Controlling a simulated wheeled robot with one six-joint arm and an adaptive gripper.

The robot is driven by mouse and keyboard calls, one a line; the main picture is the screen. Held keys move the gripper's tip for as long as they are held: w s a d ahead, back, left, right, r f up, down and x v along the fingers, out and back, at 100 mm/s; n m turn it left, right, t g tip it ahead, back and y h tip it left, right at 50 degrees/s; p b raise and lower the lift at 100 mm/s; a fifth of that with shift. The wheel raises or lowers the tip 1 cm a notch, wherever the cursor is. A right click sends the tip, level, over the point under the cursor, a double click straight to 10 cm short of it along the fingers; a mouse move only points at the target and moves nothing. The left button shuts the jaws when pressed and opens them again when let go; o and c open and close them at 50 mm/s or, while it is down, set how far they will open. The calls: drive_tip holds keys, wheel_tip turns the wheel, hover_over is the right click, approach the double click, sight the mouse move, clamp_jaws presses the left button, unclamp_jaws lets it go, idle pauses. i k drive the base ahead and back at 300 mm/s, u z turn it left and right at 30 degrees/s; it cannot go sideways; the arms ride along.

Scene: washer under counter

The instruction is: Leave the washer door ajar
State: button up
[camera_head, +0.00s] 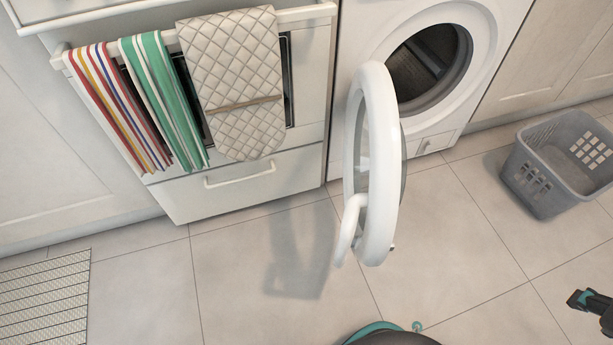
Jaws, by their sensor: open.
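The white washer (350,100) stands under the counter at the top middle. Its round opening (428,65) is uncovered and the drum inside looks dark. The washer door (376,160), a white ring with a handle (348,228) at its near left edge, is swung wide out into the room, seen almost edge-on. My gripper (578,300) shows only in part at the lower right edge, dark with teal tips. It is open, well to the right of the door and apart from it.
A grey laundry basket (545,185) stands on the floor at the right. Towels (235,85) hang on the oven rail (305,14) left of the washer. A striped mat (45,300) lies at the lower left. The tiled floor between door and basket is clear.

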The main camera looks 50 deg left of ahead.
sight(370, 239)
drive_tip(key=u, duration=1.7)
drive_tip(key=i, duration=0.5)
drive_tip(key=k, duration=0.5)
drive_tip(key=z, duration=1.3)
drive_tip(key=k, duration=1.2)
drive_tip(key=u, duration=1.6)
drive_tip(key=i, duration=0.5)
drive_tip(key=u, duration=0.05)
